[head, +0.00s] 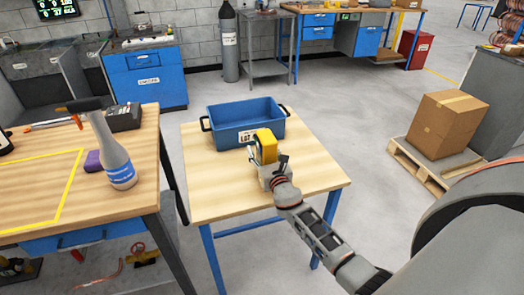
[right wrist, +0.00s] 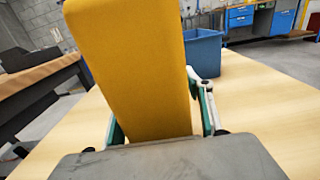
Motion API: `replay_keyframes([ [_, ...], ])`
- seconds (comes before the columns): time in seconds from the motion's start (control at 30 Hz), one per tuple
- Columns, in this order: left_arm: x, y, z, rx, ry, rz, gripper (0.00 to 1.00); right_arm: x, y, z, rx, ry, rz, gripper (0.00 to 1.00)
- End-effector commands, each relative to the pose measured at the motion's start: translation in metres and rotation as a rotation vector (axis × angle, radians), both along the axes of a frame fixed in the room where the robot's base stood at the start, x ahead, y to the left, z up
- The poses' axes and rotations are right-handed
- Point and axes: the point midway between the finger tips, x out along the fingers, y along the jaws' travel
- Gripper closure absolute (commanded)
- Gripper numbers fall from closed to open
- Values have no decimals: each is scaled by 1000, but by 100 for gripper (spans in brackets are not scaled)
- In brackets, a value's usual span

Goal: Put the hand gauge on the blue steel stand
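A yellow block-like thing, which looks like the hand gauge (head: 266,144), is in my right gripper (head: 272,167). In the right wrist view the gauge (right wrist: 133,65) stands between the two green-edged fingers, which are shut on it. The gripper is over the middle of a small table with a wooden top (head: 215,187) and blue steel legs, which appears to be the blue steel stand. The gauge is in front of a blue bin on that top. I cannot tell whether the gauge touches the wood. My left gripper is not in view.
The blue bin (head: 223,127) fills the back of the small table and also shows in the right wrist view (right wrist: 204,55). The front and left of the top are clear. A workbench with a spray bottle (head: 116,155) stands at left. A cardboard box (head: 447,125) sits on a pallet at right.

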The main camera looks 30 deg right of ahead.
Motion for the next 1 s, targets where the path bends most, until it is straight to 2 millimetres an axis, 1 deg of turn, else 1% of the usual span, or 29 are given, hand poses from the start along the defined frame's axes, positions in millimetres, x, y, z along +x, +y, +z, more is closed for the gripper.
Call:
replay_keyframes([
  [0.13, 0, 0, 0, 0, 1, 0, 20, 0, 0, 0, 0, 0, 0, 49],
  [0.27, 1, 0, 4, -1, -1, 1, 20, -2, 0, 5, 0, 0, 0, 49],
  [0.37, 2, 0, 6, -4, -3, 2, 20, -16, 4, 3, 0, 1, 1, 49],
  [0.47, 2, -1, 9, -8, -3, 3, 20, -35, 8, 3, -1, 2, 1, 49],
  [0.6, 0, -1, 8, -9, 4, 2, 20, -63, 15, 4, 0, 1, 1, 49],
  [0.8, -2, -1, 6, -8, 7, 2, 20, -98, 23, 2, 0, 2, 0, 49],
  [0.9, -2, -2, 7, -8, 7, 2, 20, -108, 26, 2, 0, 2, 0, 49],
  [1.0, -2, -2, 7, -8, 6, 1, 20, -114, 28, 3, 0, 0, 0, 49],
])
